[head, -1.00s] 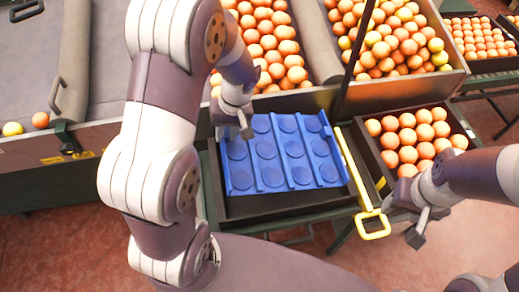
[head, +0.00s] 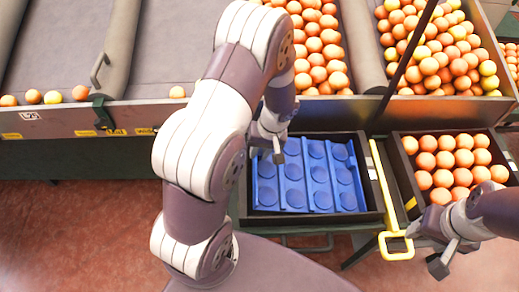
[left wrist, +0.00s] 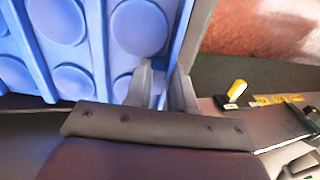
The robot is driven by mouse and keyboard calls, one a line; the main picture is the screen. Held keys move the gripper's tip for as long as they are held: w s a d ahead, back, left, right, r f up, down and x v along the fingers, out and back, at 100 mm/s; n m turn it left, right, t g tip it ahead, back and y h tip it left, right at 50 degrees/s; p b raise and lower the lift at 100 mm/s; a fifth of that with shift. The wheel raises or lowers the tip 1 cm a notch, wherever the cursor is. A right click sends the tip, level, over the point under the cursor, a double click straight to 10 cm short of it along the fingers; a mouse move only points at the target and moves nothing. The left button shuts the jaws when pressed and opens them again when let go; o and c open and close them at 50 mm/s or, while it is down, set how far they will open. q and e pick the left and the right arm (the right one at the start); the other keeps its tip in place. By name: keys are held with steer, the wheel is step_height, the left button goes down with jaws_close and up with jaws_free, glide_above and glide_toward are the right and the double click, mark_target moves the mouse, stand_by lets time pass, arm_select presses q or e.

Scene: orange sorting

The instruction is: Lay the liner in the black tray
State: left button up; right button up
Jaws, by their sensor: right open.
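The blue liner (head: 307,177), a ribbed sheet with round hollows, lies inside the black tray (head: 262,218), within its walls. Whether it rests flat on the bottom I cannot tell. My left gripper (head: 274,146) is at the liner's far left part, over the tray's edge. In the left wrist view its fingers (left wrist: 165,90) stand on both sides of the liner's rim, shut on it. The liner (left wrist: 70,55) fills that view's upper left. My right gripper (head: 443,256) is open and empty, right of the yellow handle, in front of the orange crate.
A yellow-handled bar (head: 396,246) runs along the tray's right side. A dark crate of oranges (head: 410,196) stands to the right. Behind are sorting bins of oranges (head: 318,45) and a grey chute (head: 110,60) with a few loose oranges along its front.

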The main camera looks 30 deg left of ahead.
arm_select(q)
steer(key=o, duration=0.4)
steer(key=shift+c, duration=0.2)
steer(key=s+p+v, duration=0.1)
steer(key=p+v, duration=0.1)
steer(key=v, duration=1.1)
steer(key=s+d+r+m+t+h, duration=0.2)
steer(key=s+d+m+h, duration=0.15)
steer(key=s+m, duration=0.4)
steer(key=shift+n+y, duration=0.45)
steer(key=shift+n, duration=0.1)
steer(key=shift+s+d+r+p, duration=0.1)
steer(key=shift+s+r+p, duration=0.1)
steer(key=shift+r+p, duration=1.15)
steer(key=shift+s+d+r+p, duration=0.15)
steer(key=shift+s+r+p, duration=0.05)
steer(key=shift+r+p, duration=1.2)
